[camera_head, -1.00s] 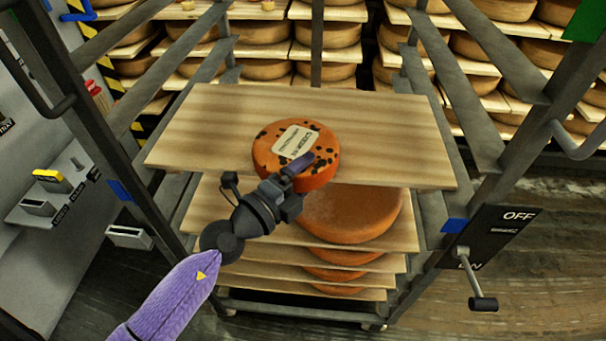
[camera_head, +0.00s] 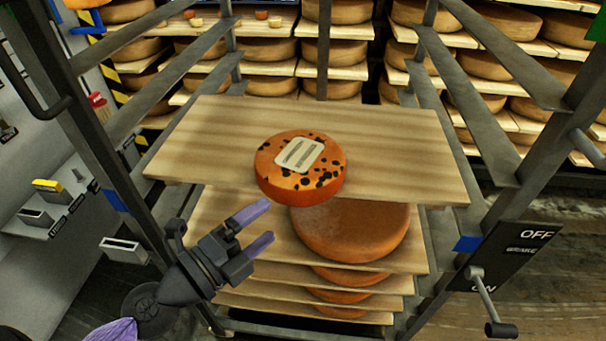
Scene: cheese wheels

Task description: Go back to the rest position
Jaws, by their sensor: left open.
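My left gripper (camera_head: 262,228) is open and empty, in front of the rack at the lower left of the head view. Its two purple fingers point right, below and to the left of the spotted orange cheese wheel, and are apart from it in the picture. The spotted cheese wheel (camera_head: 300,180) lies flat on the top wooden board (camera_head: 400,140), near the board's front edge, with a pale label (camera_head: 300,155) on top. My right gripper does not show.
Larger orange cheese wheels (camera_head: 350,232) sit on lower boards of the metal rack. Rack posts (camera_head: 95,150) stand close to my left arm. An OFF/ON lever panel (camera_head: 510,258) is at the right. Small trays (camera_head: 125,250) are at the left. Full cheese shelves stand behind.

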